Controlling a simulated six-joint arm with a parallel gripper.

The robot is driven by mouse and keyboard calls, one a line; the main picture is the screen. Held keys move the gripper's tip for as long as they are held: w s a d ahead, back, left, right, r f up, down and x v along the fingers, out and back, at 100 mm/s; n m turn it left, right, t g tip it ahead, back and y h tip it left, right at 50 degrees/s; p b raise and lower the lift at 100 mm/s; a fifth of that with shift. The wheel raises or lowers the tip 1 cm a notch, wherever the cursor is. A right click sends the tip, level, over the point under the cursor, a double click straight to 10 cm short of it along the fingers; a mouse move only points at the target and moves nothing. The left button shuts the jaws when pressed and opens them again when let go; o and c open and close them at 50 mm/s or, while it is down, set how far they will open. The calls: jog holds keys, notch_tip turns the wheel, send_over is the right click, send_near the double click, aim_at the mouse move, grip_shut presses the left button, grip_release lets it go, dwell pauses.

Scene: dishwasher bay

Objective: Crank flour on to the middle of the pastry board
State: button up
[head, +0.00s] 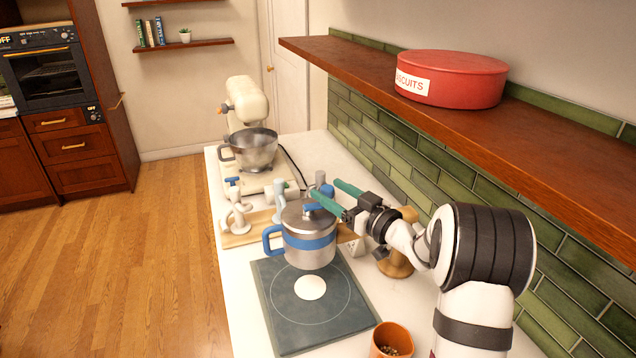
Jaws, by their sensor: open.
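The flour sifter (309,252) is a metal canister with a blue band, a blue side handle (271,240) on the left and a blue knob (313,209) on top. It looks upright over the back part of the dark pastry board (272,325); what bears it is hidden. A round white patch, apparently flour (310,288), lies inside the pale ring drawn on the board. My gripper (322,194) has green fingers spread apart, reaching from the right at the height of the sifter's top, close to the knob. Whether a finger touches the knob cannot be told.
A cream stand mixer (245,103) with a metal bowl (254,150) stands at the back. A wooden tray (240,236) with pale gadgets lies behind the sifter. An orange pot (392,340) stands at the front right. A shelf (560,130) with a red biscuit tin (460,82) overhangs the right.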

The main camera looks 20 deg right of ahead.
aim_at(323, 186)
jog(key=x, duration=0.5)
grip_shut()
